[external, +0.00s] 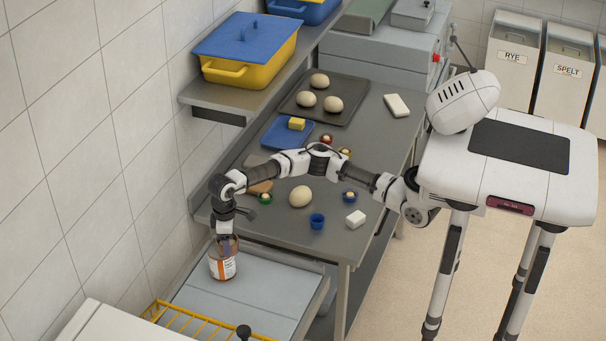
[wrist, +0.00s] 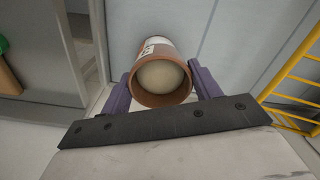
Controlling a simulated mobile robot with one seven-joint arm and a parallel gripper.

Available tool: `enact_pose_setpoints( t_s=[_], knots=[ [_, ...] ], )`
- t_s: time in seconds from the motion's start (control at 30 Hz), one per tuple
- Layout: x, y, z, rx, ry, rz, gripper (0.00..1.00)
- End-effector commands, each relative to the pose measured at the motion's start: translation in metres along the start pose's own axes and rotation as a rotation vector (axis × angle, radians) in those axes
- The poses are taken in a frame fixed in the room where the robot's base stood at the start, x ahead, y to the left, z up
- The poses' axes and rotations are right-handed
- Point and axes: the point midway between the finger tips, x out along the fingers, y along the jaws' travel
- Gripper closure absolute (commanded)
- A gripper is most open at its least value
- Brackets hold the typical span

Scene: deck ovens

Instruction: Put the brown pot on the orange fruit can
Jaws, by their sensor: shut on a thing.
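The brown pot (external: 223,243) is between the fingers of my gripper (external: 222,236), upright with its open mouth up. In the wrist view the pot (wrist: 160,99) shows a brown rim and a pale inside, with the purple fingers of my gripper (wrist: 163,88) shut on its two sides. The orange fruit can (external: 223,268), with a white and orange label, stands directly below it on a pale grey surface. Part of its label shows beyond the pot in the wrist view (wrist: 154,45). No gap shows between pot and can, but I cannot tell whether the pot rests on it.
A yellow wire rack (external: 180,318) lies close by at the front. A tiled wall is close on the left. The pale surface around the can is clear.

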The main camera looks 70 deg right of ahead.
Motion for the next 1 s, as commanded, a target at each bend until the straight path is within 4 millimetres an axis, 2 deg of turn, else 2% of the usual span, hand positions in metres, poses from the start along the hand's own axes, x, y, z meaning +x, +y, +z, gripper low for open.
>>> enact_pose_setpoints(
  t_s=[0.3, 0.33, 0.47, 0.77, 0.87, 1.0],
  knots=[
    [0.003, 0.000, 0.000, 0.000, 0.001, 0.000, 0.66],
    [0.003, 0.000, 0.000, 0.000, 0.001, 0.000, 0.34],
    [0.002, 0.000, 0.000, 0.000, 0.001, 0.000, 0.17],
    [0.001, 0.000, 0.000, 0.000, 0.001, 0.000, 0.16],
    [-0.005, 0.000, -0.001, 0.001, 0.002, 0.001, 0.16],
    [-0.027, 0.000, -0.001, 0.000, 0.004, 0.002, 0.16]
  ],
)
